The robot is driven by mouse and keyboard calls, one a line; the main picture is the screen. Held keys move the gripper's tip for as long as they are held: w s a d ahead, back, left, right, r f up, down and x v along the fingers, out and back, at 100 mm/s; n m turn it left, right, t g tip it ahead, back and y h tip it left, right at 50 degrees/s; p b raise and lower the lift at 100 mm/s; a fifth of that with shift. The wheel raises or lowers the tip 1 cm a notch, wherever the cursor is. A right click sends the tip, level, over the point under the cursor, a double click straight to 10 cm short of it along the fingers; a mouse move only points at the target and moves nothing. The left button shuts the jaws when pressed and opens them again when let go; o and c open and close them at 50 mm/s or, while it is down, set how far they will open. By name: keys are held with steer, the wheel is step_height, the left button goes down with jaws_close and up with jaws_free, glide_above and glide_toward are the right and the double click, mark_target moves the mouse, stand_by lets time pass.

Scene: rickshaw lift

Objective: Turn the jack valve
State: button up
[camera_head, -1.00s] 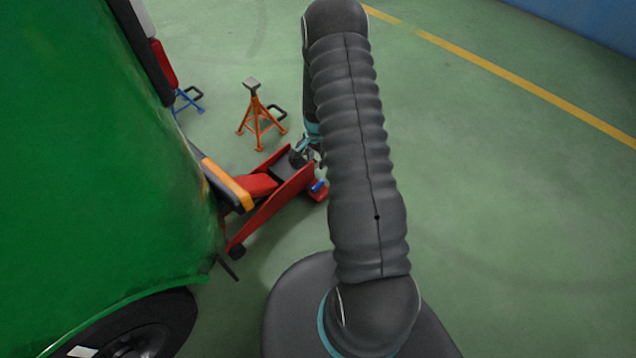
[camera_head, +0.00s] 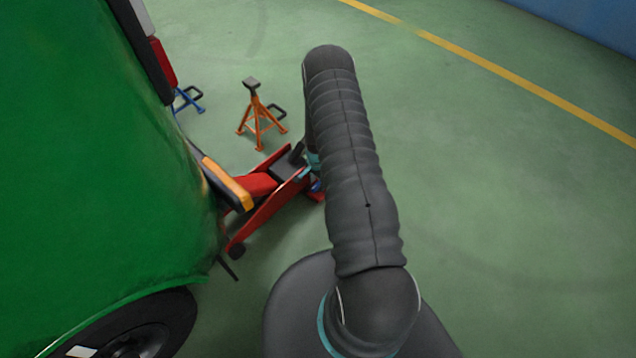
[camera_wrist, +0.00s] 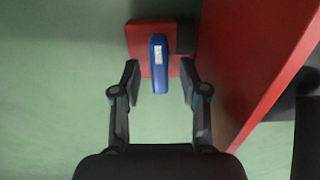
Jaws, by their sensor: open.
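The red floor jack (camera_head: 262,212) lies on the floor, partly under the rear of the green rickshaw (camera_head: 90,150). In the wrist view its red side plate (camera_wrist: 258,60) runs along the right. The jack valve shows there as a blue bar (camera_wrist: 159,62) with a small white label, in front of a red block (camera_wrist: 140,42). My gripper (camera_wrist: 160,84) is open, with one finger on each side of the bar's lower part. I cannot tell whether either finger touches it. In the head view my arm mostly hides the gripper and the valve.
An orange jack stand (camera_head: 258,118) stands behind the jack, and a blue stand (camera_head: 188,100) is farther back beside the rickshaw. The rickshaw's wheel (camera_head: 140,335) is at the lower left. The green floor to the right is clear, crossed by a yellow line (camera_head: 500,78).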

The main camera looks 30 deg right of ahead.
steer(key=shift+f, duration=0.45)
jaws_close()
